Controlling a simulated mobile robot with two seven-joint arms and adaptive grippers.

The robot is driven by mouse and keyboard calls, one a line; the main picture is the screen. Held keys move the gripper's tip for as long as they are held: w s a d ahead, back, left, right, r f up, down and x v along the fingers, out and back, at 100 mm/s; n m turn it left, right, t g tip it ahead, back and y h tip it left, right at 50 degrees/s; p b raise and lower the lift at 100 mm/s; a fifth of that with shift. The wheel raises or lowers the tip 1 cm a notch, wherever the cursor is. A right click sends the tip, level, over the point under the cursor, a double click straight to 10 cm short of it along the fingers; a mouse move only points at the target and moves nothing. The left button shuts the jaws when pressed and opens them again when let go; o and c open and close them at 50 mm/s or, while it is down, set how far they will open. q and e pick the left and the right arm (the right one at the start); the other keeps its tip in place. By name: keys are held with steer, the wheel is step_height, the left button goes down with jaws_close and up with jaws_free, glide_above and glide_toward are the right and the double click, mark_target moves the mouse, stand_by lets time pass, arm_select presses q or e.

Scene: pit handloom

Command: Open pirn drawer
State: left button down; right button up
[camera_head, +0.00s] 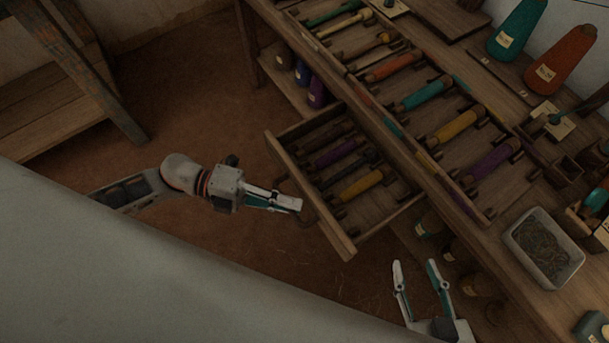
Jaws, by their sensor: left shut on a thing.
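The pirn drawer (325,213) is pulled out from under the wooden bench's front edge, with its inside showing. Several pirns lie in it, among them a purple one (335,152) and a yellow one (362,185). My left gripper (298,206) is at the outer side of the drawer front and shut on the drawer's handle, which is mostly hidden by the fingers. My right gripper (421,266) is open and empty, in front of the bench to the right of the drawer.
The bench top carries a rack of coloured pirns (428,95), cones of teal (518,28) and orange thread (562,58), and a white tub (544,247). More spools stand on a shelf below. A wooden frame (75,75) stands at left. Bare floor (200,110) lies between.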

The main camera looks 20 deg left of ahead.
arm_select(q)
steer(key=shift+s+a, duration=0.4)
steer(key=shift+s, duration=0.05)
steer(key=c, duration=2.1)
jaws_free()
steer(key=shift+c, duration=0.2)
steer(key=shift+a, duration=0.1)
steer(key=s+a+r, duration=0.1)
steer(key=a, duration=1)
steer(key=shift+s+a+r, duration=0.3)
steer(key=shift+s+r, duration=0.05)
steer(key=shift+r, duration=0.05)
